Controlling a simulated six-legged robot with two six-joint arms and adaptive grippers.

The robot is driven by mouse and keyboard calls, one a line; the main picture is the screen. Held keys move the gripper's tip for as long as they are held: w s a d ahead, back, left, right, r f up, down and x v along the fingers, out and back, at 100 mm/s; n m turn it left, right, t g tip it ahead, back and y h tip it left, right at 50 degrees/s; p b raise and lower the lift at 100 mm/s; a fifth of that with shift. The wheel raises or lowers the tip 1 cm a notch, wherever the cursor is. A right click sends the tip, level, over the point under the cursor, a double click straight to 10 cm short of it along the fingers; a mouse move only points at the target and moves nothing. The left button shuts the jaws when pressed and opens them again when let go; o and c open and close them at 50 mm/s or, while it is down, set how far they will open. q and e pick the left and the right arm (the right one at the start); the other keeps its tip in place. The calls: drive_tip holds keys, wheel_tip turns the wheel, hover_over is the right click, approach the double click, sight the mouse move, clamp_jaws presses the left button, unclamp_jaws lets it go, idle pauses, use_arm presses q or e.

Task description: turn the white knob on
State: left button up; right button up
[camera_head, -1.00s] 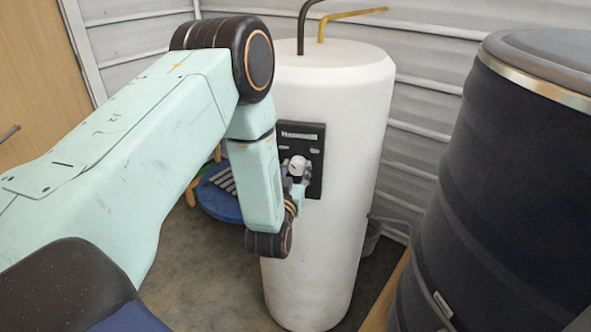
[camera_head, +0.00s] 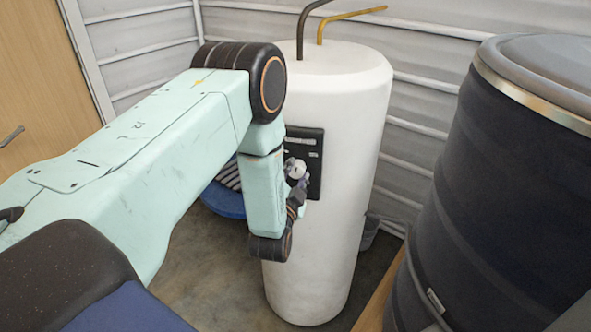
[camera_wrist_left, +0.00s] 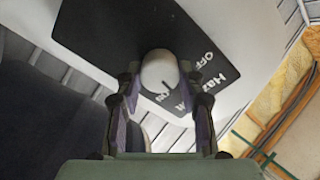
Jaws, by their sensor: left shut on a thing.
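The white knob (camera_head: 294,168) sits on a black panel (camera_head: 315,176) on the front of a tall white cylindrical tank (camera_head: 345,110). In the left wrist view the round knob (camera_wrist_left: 159,69) has a dark line on its face and lies between my two fingertips. White lettering on the panel there includes "OFF"; other words are partly hidden. My left gripper (camera_wrist_left: 160,84) is shut on the knob. In the head view the left gripper (camera_head: 298,181) is small and partly hidden behind my forearm. My right gripper is not in view.
A dark barrel (camera_head: 490,190) with a grey lid stands close on the right. A blue round thing (camera_head: 222,200) is on the floor behind my arm. Two pipes (camera_head: 350,14) rise from the tank's top. A wooden door is at the far left.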

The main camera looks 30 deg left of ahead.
use_arm(q)
drive_tip(key=m+p, duration=0.1)
drive_tip(key=m, duration=0.3)
drive_tip(key=shift+p, duration=0.3)
drive_tip(key=shift+m+p, duration=0.45)
drive_tip(key=shift+m, duration=0.95)
drive_tip(key=o, duration=1.2)
drive_tip(key=shift+w+a, duration=0.1)
drive_tip(key=shift+c, duration=0.2)
drive_tip(key=shift+s, duration=0.2)
drive_tip(key=v, duration=1.1)
drive_tip(key=shift+s+d, duration=0.25)
drive_tip(key=shift+s, duration=0.05)
